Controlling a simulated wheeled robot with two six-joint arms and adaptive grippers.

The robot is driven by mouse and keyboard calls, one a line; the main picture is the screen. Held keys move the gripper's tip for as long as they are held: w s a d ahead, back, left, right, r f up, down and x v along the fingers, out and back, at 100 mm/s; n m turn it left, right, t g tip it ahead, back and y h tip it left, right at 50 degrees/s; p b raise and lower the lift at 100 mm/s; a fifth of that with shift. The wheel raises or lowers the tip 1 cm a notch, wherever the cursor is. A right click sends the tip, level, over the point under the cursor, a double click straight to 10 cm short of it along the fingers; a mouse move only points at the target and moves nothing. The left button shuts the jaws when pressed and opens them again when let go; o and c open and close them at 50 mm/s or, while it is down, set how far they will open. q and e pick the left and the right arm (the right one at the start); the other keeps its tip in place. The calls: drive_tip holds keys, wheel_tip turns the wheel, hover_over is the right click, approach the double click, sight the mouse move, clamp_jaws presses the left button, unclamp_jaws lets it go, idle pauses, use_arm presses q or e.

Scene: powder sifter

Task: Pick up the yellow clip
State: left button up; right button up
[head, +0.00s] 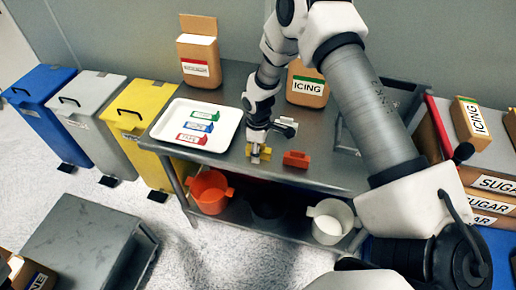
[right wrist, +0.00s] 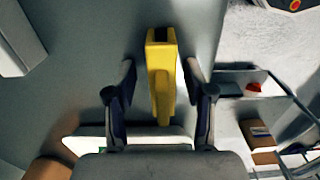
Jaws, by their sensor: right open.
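The yellow clip (head: 265,153) lies on the grey metal table near its front edge, partly hidden by my right gripper (head: 257,155). In the right wrist view the yellow clip (right wrist: 161,80) stands lengthwise between the two dark fingers of my right gripper (right wrist: 160,69). The gripper is open, with a visible gap on each side of the clip. My left gripper is in neither view.
An orange-red clip (head: 296,159) lies just right, and a grey-white clip (head: 286,126) behind. A white tray (head: 164,133) with several coloured labels is on the left. An icing box (head: 307,88) stands at the back. Pots (head: 210,193) sit on the shelf below.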

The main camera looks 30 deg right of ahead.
drive_tip(key=shift+s+r, duration=0.15)
drive_tip(key=shift+c, duration=0.3)
drive_tip(key=shift+s+r, duration=0.1)
drive_tip(key=shift+s, duration=0.05)
drive_tip(key=c, duration=0.6)
clamp_jaws()
